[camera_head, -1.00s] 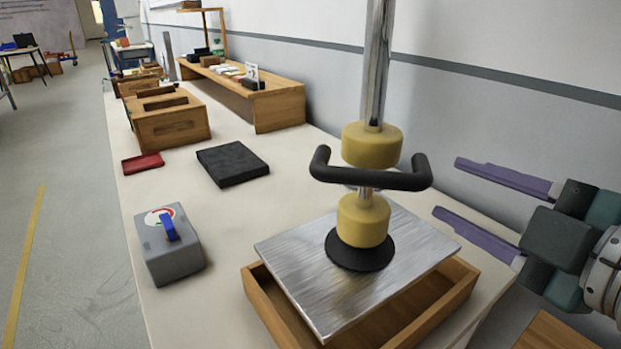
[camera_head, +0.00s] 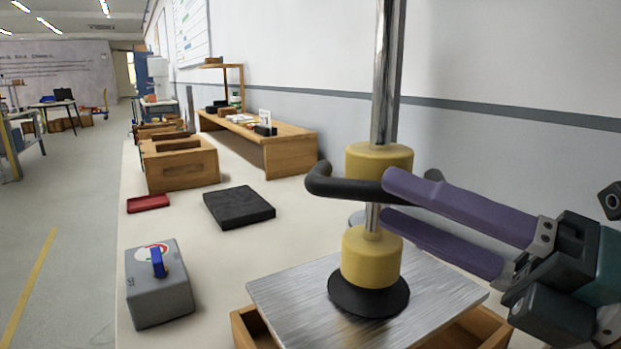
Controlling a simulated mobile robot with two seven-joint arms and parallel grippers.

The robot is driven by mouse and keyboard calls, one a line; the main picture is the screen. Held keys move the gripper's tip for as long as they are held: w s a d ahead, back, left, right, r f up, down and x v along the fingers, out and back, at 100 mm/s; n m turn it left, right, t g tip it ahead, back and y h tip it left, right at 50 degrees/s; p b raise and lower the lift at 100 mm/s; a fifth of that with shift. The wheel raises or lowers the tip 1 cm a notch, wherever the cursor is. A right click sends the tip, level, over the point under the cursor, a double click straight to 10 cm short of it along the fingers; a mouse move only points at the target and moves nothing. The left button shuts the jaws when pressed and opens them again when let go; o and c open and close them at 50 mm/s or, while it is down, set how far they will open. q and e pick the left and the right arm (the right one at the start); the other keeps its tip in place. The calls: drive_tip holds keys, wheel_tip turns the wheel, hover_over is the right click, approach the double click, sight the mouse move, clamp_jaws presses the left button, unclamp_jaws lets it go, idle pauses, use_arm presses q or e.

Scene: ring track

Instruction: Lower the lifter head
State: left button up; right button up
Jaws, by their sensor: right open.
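The lifter head is a yellow upper block (camera_head: 372,158) with a black bar handle (camera_head: 338,187) on a steel post (camera_head: 388,70). Below it are a yellow lower block (camera_head: 371,257) and a black suction cup (camera_head: 367,296), which meets a brushed metal plate (camera_head: 290,303). My right gripper (camera_head: 388,200) is open, with two purple fingers. Its fingertips are at the right part of the handle and hide much of it; I cannot tell whether they touch it. My left gripper is not in view.
The plate lies over a wooden tray (camera_head: 246,330). A grey switch box with a blue lever (camera_head: 159,290) stands left on the white bench. A black pad (camera_head: 238,207), a red tray (camera_head: 148,204) and a wooden box (camera_head: 180,166) are farther back.

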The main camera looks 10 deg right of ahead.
sight(391, 202)
drive_tip(key=x, duration=0.4)
drive_tip(key=shift+p, duration=0.35)
clamp_jaws()
idle(1.1)
